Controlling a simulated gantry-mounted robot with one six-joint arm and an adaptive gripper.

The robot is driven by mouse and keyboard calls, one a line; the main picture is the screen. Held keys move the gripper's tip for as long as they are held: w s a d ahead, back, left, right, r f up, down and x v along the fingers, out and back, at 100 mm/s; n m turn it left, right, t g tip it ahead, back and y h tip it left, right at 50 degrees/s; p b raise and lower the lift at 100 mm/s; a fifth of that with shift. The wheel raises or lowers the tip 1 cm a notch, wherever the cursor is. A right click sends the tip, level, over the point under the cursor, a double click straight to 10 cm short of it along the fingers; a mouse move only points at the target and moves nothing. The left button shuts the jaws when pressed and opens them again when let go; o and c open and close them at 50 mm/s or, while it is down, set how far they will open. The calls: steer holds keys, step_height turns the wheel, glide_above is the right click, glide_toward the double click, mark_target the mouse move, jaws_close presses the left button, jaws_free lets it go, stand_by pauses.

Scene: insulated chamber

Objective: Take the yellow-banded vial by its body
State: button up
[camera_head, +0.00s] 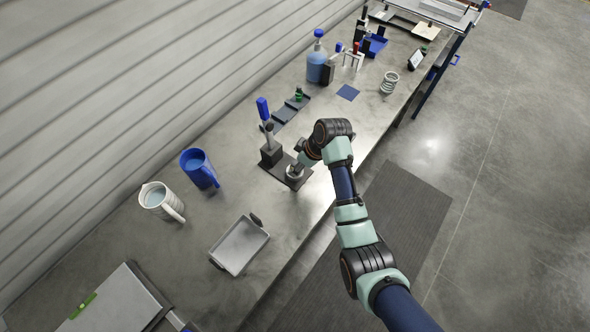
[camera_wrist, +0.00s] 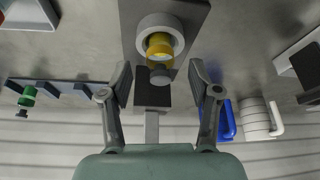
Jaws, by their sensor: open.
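The yellow-banded vial (camera_wrist: 159,44) stands in a pale round holder (camera_wrist: 177,27) on a dark base plate in the wrist view, its dark grey cap toward my gripper. My gripper (camera_wrist: 160,78) is open and empty, with one finger to each side of the vial's line and the cap near the gap between the fingertips. I cannot tell whether the fingers are level with the vial's body. In the head view my gripper (camera_head: 297,168) is over the dark base plate (camera_head: 275,170), and the vial cannot be made out there.
A dark block with a post (camera_head: 270,152) stands at the plate's back. A blue pitcher (camera_head: 199,168) and a white jug (camera_head: 160,199) stand left, a grey tray (camera_head: 239,245) in front. A rack with a green vial (camera_head: 298,94) lies behind. Bare bench (camera_head: 225,213) lies between pitcher and tray.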

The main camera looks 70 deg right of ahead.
steer(key=shift+x, duration=1.15)
jaws_close()
steer(key=shift+r, duration=0.1)
